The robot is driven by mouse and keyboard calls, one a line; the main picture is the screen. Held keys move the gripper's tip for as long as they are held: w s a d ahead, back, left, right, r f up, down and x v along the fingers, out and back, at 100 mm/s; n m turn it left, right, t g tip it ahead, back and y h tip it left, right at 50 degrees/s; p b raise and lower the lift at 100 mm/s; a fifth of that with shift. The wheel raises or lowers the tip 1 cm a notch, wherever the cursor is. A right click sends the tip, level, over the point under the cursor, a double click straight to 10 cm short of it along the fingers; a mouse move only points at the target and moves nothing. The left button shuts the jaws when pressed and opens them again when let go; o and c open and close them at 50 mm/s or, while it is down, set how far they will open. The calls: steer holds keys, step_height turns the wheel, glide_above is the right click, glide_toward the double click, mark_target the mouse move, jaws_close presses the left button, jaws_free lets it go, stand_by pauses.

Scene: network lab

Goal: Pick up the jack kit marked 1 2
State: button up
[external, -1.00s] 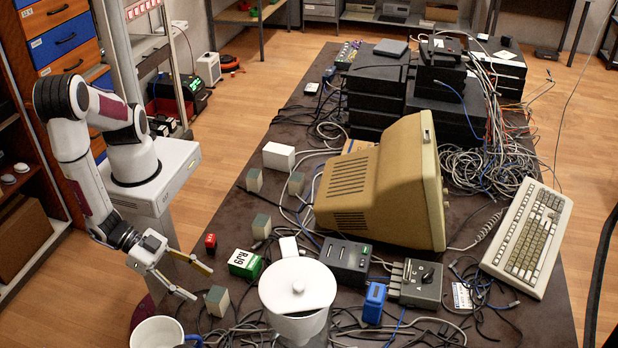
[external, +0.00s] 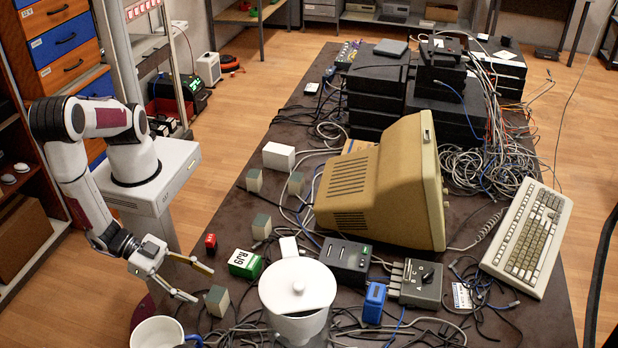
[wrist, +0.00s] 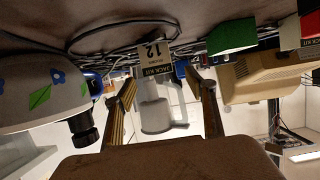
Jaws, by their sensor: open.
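The jack kit marked 1 2 (wrist: 150,49) shows in the wrist view as a beige block with a dark label band, upside down, ahead of my fingers and roughly between them. In the external view, a small beige and grey-green block (external: 217,300) stands near the table's left edge, just right of my fingertips; its marking is too small to read there. My gripper (external: 202,284) is open and empty, its two fingers spread and pointing at that block without visibly touching it. The fingers also show in the wrist view (wrist: 160,84).
Similar blocks (external: 261,226) stand farther back. A green-and-white box (external: 245,264) and a small red item (external: 211,241) lie beyond my gripper. A white mug (external: 157,332) is in front; a white lidded jug (external: 298,290) stands right. Loose cables surround the block.

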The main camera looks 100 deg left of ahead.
mark_target(212, 293)
steer(key=shift+w+f, duration=0.2)
steer(key=shift+w, duration=0.35)
steer(key=shift+w, duration=0.15)
steer(key=shift+x, duration=2.5)
steer(key=shift+d, duration=0.15)
steer(key=c, duration=1.3)
